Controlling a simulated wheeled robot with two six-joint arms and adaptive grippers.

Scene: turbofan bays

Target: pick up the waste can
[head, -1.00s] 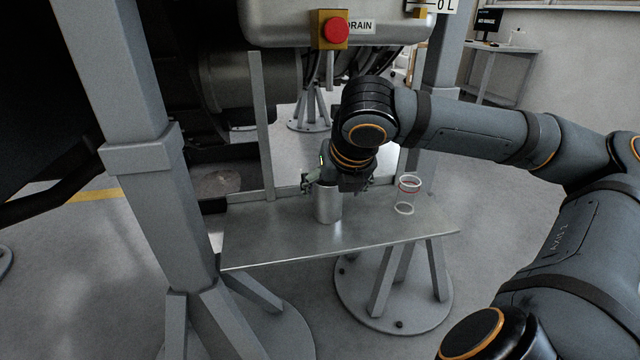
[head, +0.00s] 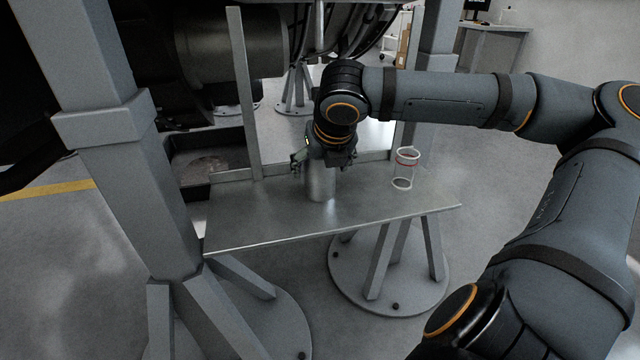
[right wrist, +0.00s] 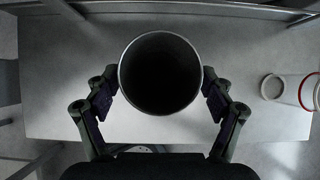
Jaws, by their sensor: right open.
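The waste can (head: 320,185) is a plain silver metal cylinder standing upright on a metal shelf. My right gripper (head: 323,163) is over its top from behind and above, hiding its rim in the head view. In the right wrist view the can (right wrist: 160,113) shows its round, dark open mouth. The open fingers of my right gripper (right wrist: 161,98) are on either side of the can, with the can's near part between them. I cannot tell whether the fingers touch its wall. My left gripper is not in view.
The grey metal shelf (head: 250,220) is narrow, with a raised back edge. A clear cup with a red band (head: 405,168) stands to the right of the can. A grey post (head: 135,180) rises at the left. A dark tray (head: 200,170) lies behind the shelf.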

